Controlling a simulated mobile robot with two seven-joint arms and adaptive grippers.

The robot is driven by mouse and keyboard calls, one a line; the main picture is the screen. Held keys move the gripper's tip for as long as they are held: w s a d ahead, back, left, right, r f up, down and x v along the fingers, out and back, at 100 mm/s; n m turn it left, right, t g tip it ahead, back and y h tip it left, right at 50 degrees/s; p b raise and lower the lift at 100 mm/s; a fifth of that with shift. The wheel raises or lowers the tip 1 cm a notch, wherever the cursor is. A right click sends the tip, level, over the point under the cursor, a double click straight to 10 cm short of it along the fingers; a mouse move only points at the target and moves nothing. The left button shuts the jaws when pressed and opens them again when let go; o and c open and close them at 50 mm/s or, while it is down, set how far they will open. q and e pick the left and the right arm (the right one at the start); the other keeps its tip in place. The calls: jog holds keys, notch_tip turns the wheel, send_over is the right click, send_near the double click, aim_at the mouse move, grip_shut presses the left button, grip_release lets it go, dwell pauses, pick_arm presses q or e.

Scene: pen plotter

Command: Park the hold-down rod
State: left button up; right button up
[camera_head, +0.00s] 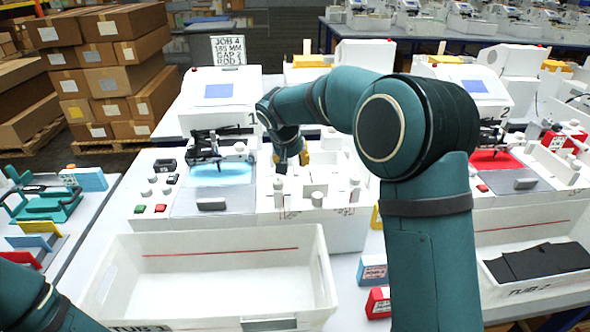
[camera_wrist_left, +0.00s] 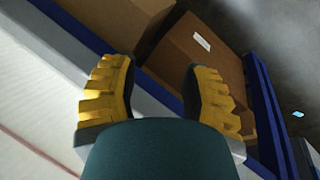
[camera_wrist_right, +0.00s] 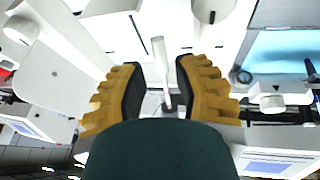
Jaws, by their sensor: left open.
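My right gripper (camera_head: 291,158) reaches over the back of the white plotter station marked 1, right of its blue-lit plate (camera_head: 222,171). In the right wrist view its yellow fingers (camera_wrist_right: 160,88) stand apart. A slim pale rod (camera_wrist_right: 160,65), which looks like the hold-down rod, shows in the gap between them, with space on both sides. I cannot tell how deep it sits between the pads. In the head view the arm and fingers hide that spot. My left gripper (camera_wrist_left: 162,95) is open and empty in the left wrist view; only its arm shows in the head view.
White posts (camera_head: 317,199) and blocks stand on the station deck near my right gripper. The black pen carriage (camera_head: 212,146) is to its left. An empty white tub (camera_head: 205,262) lies in front. Boxes (camera_head: 120,50) are stacked behind at left.

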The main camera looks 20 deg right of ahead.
aim_at(295, 168)
jog(key=shift+x, duration=1.9)
jog(key=shift+r, duration=0.1)
grip_shut()
